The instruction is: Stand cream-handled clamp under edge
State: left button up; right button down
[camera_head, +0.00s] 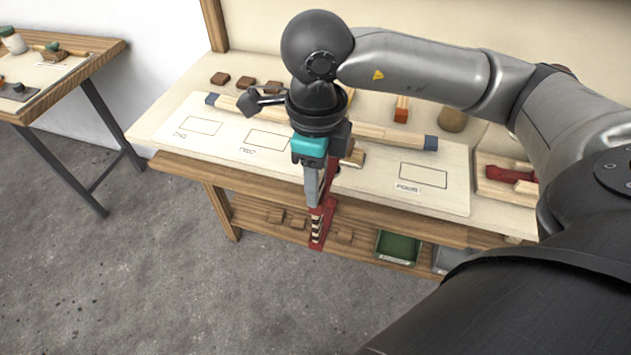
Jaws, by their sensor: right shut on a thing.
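My right gripper (315,190) points down at the front edge of the workbench (230,172). It is shut on a red clamp (328,218). The clamp hangs roughly upright just in front of the edge, its lower end reaching down past the lower shelf's height in the picture. Pale and dark bands show on its lower part. I cannot clearly make out its handle or whether it touches the edge. My left gripper is not in view.
A white board (440,200) with marked rectangles lies on the bench, with a long wooden strip (385,135) across it. Another red tool (508,174) lies at right. The lower shelf (365,225) holds wooden blocks and a green bin (398,246). A side table (75,68) stands left.

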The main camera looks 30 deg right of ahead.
jog(key=shift+b, duration=0.45)
dwell(0.7)
jog(key=shift+w, duration=0.1)
jog(key=shift+w+d+b, duration=0.5)
jog(key=shift+w+d, duration=0.2)
jog(key=shift+d, duration=0.2)
jog(key=shift+w+d+b, duration=0.4)
jog(key=shift+w+d, duration=0.3)
jog(key=shift+d, duration=0.1)
jog(key=shift+w+d, duration=0.1)
jog(key=shift+d, duration=0.05)
jog(key=shift+w+d+b, duration=0.35)
jog(key=shift+w+d, duration=0.25)
jog(key=shift+d, duration=0.1)
jog(key=shift+w+d+b, duration=0.35)
jog(key=shift+w+d, duration=0.55)
jog(key=shift+d, duration=0.15)
